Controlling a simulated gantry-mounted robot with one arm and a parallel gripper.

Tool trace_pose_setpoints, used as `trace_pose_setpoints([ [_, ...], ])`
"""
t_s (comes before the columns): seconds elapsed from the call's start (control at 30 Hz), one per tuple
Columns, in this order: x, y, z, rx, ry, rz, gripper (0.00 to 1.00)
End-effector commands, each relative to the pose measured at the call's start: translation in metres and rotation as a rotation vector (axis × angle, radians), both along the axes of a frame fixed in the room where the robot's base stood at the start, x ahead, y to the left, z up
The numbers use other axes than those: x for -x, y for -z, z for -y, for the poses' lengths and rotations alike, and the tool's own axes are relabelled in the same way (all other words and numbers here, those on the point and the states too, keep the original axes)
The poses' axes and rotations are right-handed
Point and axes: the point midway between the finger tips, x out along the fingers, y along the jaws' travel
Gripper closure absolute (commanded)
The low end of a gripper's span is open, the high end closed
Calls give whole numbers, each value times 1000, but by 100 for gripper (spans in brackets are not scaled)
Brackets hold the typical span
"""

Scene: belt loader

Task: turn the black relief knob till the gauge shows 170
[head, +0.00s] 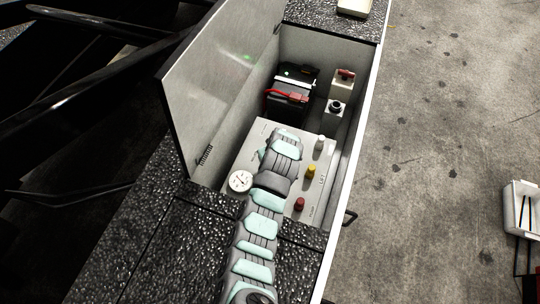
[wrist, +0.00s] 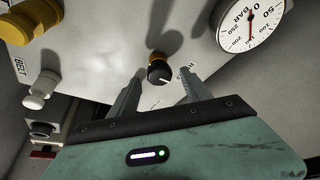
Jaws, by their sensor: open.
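The black relief knob (wrist: 159,72) with a brass-coloured collar shows in the wrist view on a pale panel (wrist: 100,62), with a white mark on its face. My gripper (wrist: 162,76) is open, its two fingertips either side of the knob in the picture; I cannot tell how deep they reach around it. The round white gauge (wrist: 252,20) is at the top right of the wrist view, partly cut off and turned; its exact reading is unclear. It also shows in the head view (head: 240,181), left of my arm. There my arm hides the knob and the gripper.
On the panel stand a white button (head: 320,142), a yellow button (head: 311,171) and a red button (head: 300,204), right of my arm. A black battery (head: 291,98) with red parts sits behind. The box has an open lid (head: 215,85) on the left and raised walls around.

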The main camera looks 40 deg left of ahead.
Motion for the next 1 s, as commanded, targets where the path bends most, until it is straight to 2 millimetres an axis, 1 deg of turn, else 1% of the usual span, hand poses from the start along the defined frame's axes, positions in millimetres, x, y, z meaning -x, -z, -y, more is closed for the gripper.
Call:
trace_pose_setpoints([
  [0.03, 0, 5, -1, 1, -2, -2, 44],
  [0.13, -1, 10, -3, 1, -1, -2, 44],
  [0.5, -2, 12, -4, 0, 1, 0, 44],
  [1.0, -2, 12, -4, 1, 1, -1, 85],
])
